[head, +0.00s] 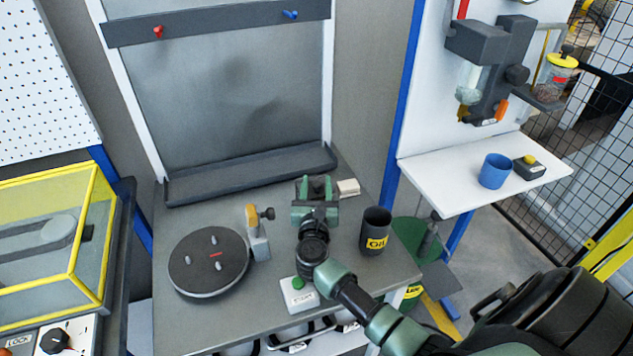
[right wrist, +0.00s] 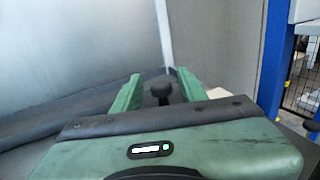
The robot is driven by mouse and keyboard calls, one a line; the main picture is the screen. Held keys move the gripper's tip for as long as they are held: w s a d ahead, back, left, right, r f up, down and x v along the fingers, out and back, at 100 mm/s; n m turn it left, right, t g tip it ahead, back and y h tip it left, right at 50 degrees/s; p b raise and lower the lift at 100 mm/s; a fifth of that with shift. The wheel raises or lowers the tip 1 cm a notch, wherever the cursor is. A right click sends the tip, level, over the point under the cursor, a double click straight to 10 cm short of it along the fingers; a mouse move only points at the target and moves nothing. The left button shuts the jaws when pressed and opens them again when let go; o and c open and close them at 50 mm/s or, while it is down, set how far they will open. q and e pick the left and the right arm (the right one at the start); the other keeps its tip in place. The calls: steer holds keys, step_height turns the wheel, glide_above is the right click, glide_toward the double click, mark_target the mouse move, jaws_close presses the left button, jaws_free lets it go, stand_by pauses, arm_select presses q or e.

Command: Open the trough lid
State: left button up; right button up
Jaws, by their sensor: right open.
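The trough (head: 250,178) is a long dark grey channel along the back of the grey table, at the foot of a tall grey panel. I cannot make out a separate lid line on it. My right gripper (head: 314,182) is open near the trough's right end, its fingers pointing toward the back. In the right wrist view, a round black knob (right wrist: 161,86) shows between or just beyond the green fingers of the gripper (right wrist: 159,80); I cannot tell whether they touch it. In the head view the gripper hides this spot. My left gripper is not in view.
On the table are a dark round turntable (head: 208,262) with pegs, a yellow-tipped device (head: 257,240), a black cup (head: 375,232), a white box with a green button (head: 298,294) and a small cream block (head: 348,188). A white shelf (head: 440,180) stands at the right.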

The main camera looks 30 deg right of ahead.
steer(key=shift+r, duration=0.1)
steer(key=c, duration=0.9)
jaws_close()
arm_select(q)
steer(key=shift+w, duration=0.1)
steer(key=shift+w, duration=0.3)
